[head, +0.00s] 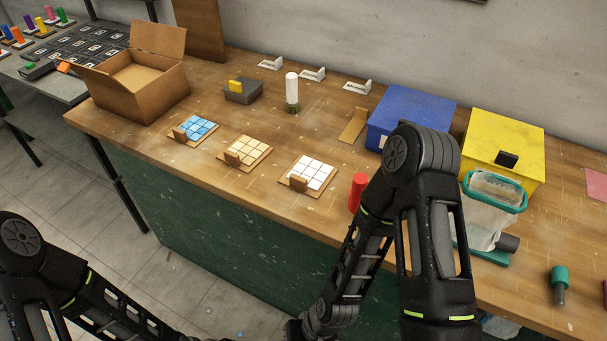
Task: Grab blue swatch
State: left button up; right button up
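The blue swatch (198,126) is a small square board of blue and white tiles with a brown wooden grip block at its front left. It lies flat near the table's front edge in the head view, left of a beige swatch (250,150) and a white swatch (315,170) of the same build. Nothing touches or covers it.
An open cardboard box (118,100) stands just left of the blue swatch. A grey block with a yellow piece (240,90) and a white cylinder (292,88) stand behind. A red cylinder (357,192), blue bin (408,115) and yellow bin (505,140) are to the right.

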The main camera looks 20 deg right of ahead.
aim_at(193, 131)
jog(key=j+z, duration=0.15)
jog(key=z, duration=0.25)
jog(key=i+j+z, duration=0.1)
jog(key=z, duration=0.3)
jog(key=j+z, duration=0.2)
jog(key=z, duration=0.2)
jog(key=j+z, duration=0.15)
jog(key=z, duration=0.25)
jog(key=k+j+z, duration=0.15)
jog(key=j, duration=0.25)
jog(key=k+j+z, duration=0.1)
jog(key=j, duration=0.35)
jog(key=k+j+z, duration=0.15)
jog(key=j, duration=0.25)
jog(key=k+j+z, duration=0.15)
jog(key=j, duration=0.2)
